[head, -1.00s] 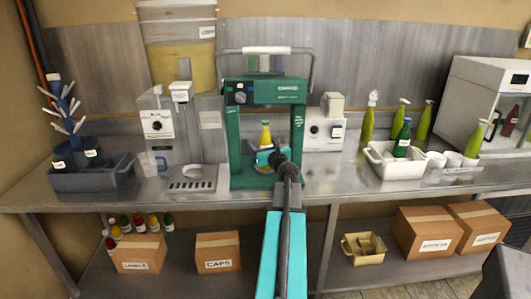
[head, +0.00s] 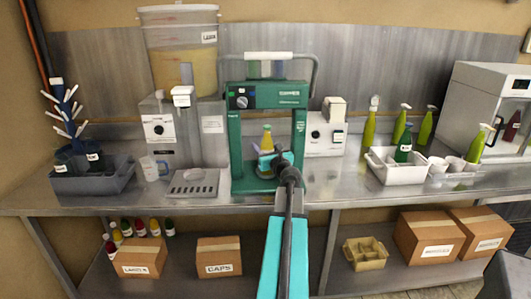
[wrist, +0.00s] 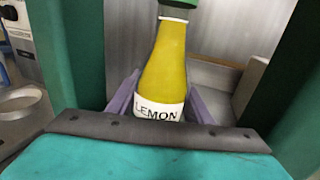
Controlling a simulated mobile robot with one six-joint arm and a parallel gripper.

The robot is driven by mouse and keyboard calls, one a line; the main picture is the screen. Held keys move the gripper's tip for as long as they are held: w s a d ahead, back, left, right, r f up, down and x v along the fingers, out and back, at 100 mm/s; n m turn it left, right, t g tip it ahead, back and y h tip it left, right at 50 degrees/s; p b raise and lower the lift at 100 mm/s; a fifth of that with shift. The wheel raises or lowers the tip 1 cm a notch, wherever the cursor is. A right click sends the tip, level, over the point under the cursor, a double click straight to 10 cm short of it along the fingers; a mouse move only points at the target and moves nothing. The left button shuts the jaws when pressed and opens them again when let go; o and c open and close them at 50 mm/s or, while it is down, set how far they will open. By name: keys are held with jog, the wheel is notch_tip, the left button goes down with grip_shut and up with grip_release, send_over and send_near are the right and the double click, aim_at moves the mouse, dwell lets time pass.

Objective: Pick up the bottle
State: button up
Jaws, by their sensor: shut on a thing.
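The bottle (head: 267,139) is yellow with a green cap and a white LEMON label. It stands within the frame of the green capping machine (head: 236,150) on the counter. In the wrist view the bottle (wrist: 165,66) fills the middle, leaning slightly, with its cap cut off at the top edge. My gripper (head: 270,160) reaches into the machine from the front. Its two purple fingers (wrist: 161,103) are shut on the bottle from both sides, around the label. The bottle's base is hidden behind my gripper, so I cannot tell whether it touches the machine's base.
The machine's green posts stand close on both sides. Left are a drip grate (head: 194,183), a clear measuring cup (head: 154,167) and a grey tub (head: 92,180). Right, a white crate (head: 394,172) holds a green bottle. Boxes stand on the lower shelf (head: 310,270).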

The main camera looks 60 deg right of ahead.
jog(key=shift+r, duration=0.1)
jog(key=shift+r, duration=1.6)
jog(key=shift+s+a+r, duration=0.1)
jog(key=shift+s+a, duration=0.1)
jog(key=b+v, duration=0.1)
jog(key=v, duration=0.8)
jog(key=shift+s+a, duration=0.2)
jog(key=shift+s, duration=0.05)
jog(key=shift+s+a+b, duration=0.15)
jog(key=shift+s+b, duration=0.1)
jog(key=shift+b, duration=0.9)
jog(key=shift+s+b, duration=0.1)
jog(key=shift+b, duration=0.25)
jog(key=b, duration=1.5)
send_near(270, 146)
jog(key=shift+s+a+r, duration=0.15)
jog(key=shift+s+a, duration=0.3)
jog(key=shift+s, duration=0.1)
